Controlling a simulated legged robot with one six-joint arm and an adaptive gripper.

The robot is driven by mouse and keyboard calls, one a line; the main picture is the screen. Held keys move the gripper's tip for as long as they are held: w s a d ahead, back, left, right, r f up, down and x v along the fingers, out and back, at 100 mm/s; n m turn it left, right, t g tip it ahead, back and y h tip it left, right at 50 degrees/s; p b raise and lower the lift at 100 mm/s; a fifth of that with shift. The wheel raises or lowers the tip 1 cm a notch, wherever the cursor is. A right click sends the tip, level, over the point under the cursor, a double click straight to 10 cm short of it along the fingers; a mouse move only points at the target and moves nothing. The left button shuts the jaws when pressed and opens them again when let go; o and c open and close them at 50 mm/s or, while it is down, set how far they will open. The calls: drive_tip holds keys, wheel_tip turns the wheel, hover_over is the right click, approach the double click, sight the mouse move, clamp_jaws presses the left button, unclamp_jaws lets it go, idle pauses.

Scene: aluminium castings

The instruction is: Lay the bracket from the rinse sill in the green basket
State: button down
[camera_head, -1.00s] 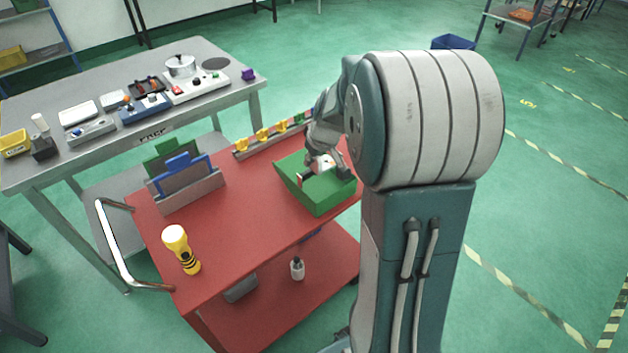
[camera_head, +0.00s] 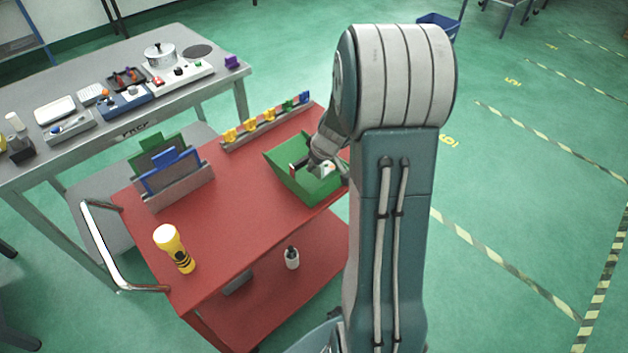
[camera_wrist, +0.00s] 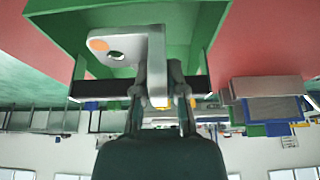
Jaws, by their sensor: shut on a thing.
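The green basket (camera_head: 316,193) stands at the right side of the red cart top. My gripper (camera_head: 322,171) reaches down inside its walls. In the wrist view my gripper (camera_wrist: 161,92) is shut on the bracket (camera_wrist: 128,48), a pale silver L-shaped casting with a hole and an orange spot. The bracket lies against the green of the basket (camera_wrist: 205,22) in that view. In the head view only a small pale part of the bracket (camera_head: 327,168) shows beside the fingers. I cannot tell whether it touches the basket floor.
The red cart top (camera_head: 235,215) also holds a yellow flashlight (camera_head: 174,248), a rack with blue and green panels (camera_head: 178,178), and a rail of coloured clips (camera_head: 266,128). A grey table (camera_head: 70,155) with a pot stands behind. The cart's middle is clear.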

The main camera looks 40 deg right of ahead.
sight(311, 186)
wheel_tip(311, 186, down, 6)
drive_tip(key=shift+f, duration=0.2)
drive_tip(key=c, duration=0.7)
unclamp_jaws()
